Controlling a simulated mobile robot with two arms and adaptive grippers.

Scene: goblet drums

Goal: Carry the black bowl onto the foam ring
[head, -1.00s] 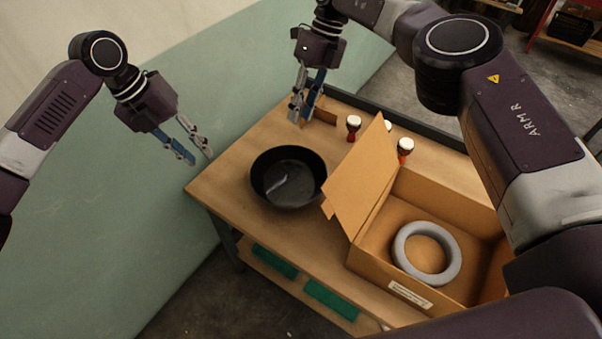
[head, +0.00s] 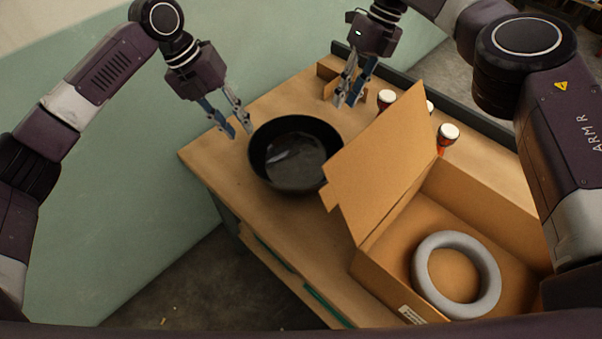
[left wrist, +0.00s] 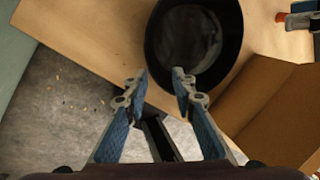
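The black bowl (head: 288,163) stands upright on the wooden table, left of the box. It also shows in the left wrist view (left wrist: 222,62), beyond the fingertips. The grey foam ring (head: 430,281) lies flat inside the open cardboard box. My left gripper (head: 240,133) is open and empty, just left of the bowl's rim and apparently above the table's left edge. In the left wrist view its fingers (left wrist: 158,78) are spread, with the right fingertip near the bowl's rim. My right gripper (head: 346,103) hangs behind the bowl, above the table's far side, its fingers slightly apart and holding nothing visible.
The cardboard box (head: 378,278) has a raised flap (head: 380,160) standing between bowl and ring. Small goblet drums, one of them here (head: 447,137), stand behind the flap. The table (head: 218,155) has bare room at its front left.

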